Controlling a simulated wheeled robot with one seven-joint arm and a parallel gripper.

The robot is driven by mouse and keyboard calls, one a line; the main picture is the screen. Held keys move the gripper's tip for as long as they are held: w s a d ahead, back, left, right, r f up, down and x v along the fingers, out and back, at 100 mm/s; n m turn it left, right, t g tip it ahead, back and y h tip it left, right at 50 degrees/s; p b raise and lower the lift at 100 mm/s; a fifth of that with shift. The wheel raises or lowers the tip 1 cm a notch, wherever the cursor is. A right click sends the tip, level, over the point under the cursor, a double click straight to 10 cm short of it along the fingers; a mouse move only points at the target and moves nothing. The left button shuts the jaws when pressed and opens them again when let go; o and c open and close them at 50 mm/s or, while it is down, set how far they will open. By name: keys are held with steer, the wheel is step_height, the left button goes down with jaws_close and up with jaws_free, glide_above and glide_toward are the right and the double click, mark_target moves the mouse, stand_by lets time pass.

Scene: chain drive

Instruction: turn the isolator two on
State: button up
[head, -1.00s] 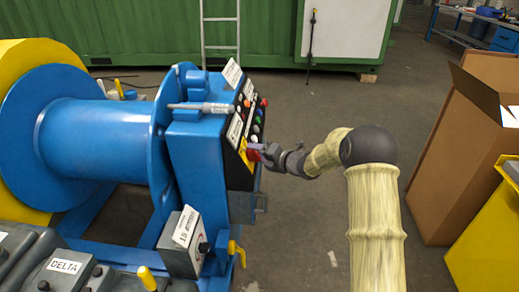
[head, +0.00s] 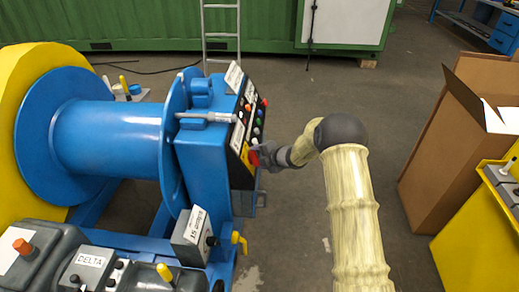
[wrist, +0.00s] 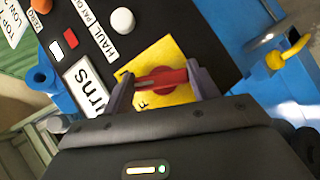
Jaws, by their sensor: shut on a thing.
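A red rotary handle (wrist: 165,79) sits on a yellow square plate (wrist: 150,62) on the black control panel (wrist: 190,25). The plate also shows at the panel's lower part in the head view (head: 246,155). No number for this isolator is readable; only a letter, seemingly F, shows on the plate. My gripper (wrist: 162,88) is shut on the red handle, with one purple-grey finger at each end of it. In the wrist view the handle bar lies roughly across the picture. In the head view my gripper (head: 259,155) reaches the panel from the right and partly hides the handle.
A white knob (wrist: 122,20) and a "rns" label (wrist: 88,85) are close to the plate. A yellow lever (head: 238,238) stands below the panel. The blue drum (head: 110,140) is left; a cardboard box (head: 435,160) is right. Open floor lies between panel and box.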

steer(key=shift+r+m+g+h+p, duration=0.3)
steer(key=shift+m+p, duration=0.35)
steer(key=shift+p, duration=2)
steer(key=shift+r+m+g+h+p, duration=0.1)
steer(key=shift+m+g+h+p, duration=0.4)
steer(key=shift+p, duration=2.15)
steer(key=shift+f+m+p, duration=0.15)
steer(key=shift+m+p, duration=0.2)
steer(key=shift+p, duration=0.6)
steer(key=shift+f+g+p, duration=0.25)
steer(key=shift+g+p, duration=0.05)
steer(key=shift+p, duration=0.55)
steer(key=shift+m, duration=0.3)
steer(key=o, duration=1)
steer(key=shift+r, duration=0.15)
steer(key=b+v, duration=0.1)
steer(key=v, duration=1.6)
steer(key=shift+s+d, duration=0.15)
